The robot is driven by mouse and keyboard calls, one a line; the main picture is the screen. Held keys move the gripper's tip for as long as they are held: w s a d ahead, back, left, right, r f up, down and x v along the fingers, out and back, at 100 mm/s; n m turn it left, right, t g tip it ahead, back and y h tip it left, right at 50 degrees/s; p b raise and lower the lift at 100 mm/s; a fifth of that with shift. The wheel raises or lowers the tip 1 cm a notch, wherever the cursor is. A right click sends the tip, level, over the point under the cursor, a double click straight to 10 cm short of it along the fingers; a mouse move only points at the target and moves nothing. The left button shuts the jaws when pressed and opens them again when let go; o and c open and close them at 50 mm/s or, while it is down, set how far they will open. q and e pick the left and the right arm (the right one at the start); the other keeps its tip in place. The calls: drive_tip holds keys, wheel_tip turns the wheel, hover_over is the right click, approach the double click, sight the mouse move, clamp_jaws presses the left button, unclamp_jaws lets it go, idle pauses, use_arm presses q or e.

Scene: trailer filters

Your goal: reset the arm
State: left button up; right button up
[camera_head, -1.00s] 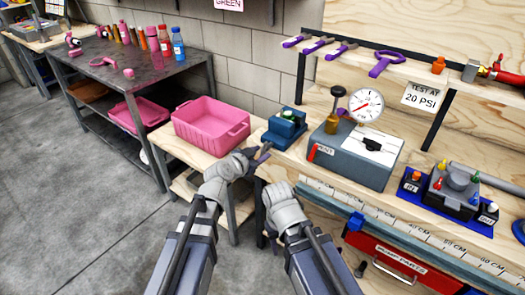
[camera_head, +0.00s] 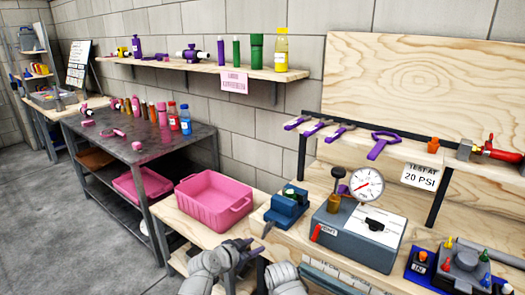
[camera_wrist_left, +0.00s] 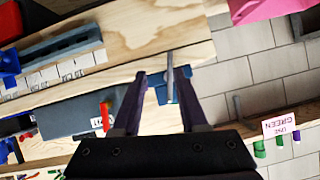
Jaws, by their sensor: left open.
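My left gripper (camera_head: 243,254) is near the bottom of the head view, in front of the wooden bench and just left of the small blue vise (camera_head: 286,208). In the left wrist view my left gripper (camera_wrist_left: 163,74) has its two dark fingers apart. Part of a blue thing with a grey bar (camera_wrist_left: 170,88) shows beyond and between them, and I see nothing held. My right arm's wrist (camera_head: 284,277) shows at the bottom edge of the head view, but its fingers do not show.
A pink bin (camera_head: 213,202) stands left of the vise. A grey test box (camera_head: 357,238) with a round gauge (camera_head: 367,186) is to the right. A metal table (camera_head: 140,150) holds bottles, and a wall shelf (camera_head: 200,66) hangs above. Grey floor (camera_head: 45,230) is clear at left.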

use_arm(q)
drive_tip(key=s+a+f+n+g+y, duration=0.7)
drive_tip(key=s+a+f+n+g, duration=0.25)
drive_tip(key=s+a+f, duration=0.35)
drive_tip(key=s+d+r+m+g+y, duration=0.1)
drive_tip(key=s+d+m+g, duration=0.1)
drive_tip(key=s+d+m, duration=0.65)
wheel_tip(320, 180, up, 18)
drive_tip(key=w+d+n+p, duration=0.2)
drive_tip(key=n+p, duration=0.2)
drive_tip(key=p, duration=1.3)
drive_tip(key=shift+f+t, duration=0.15)
drive_tip(key=shift+t, duration=0.2)
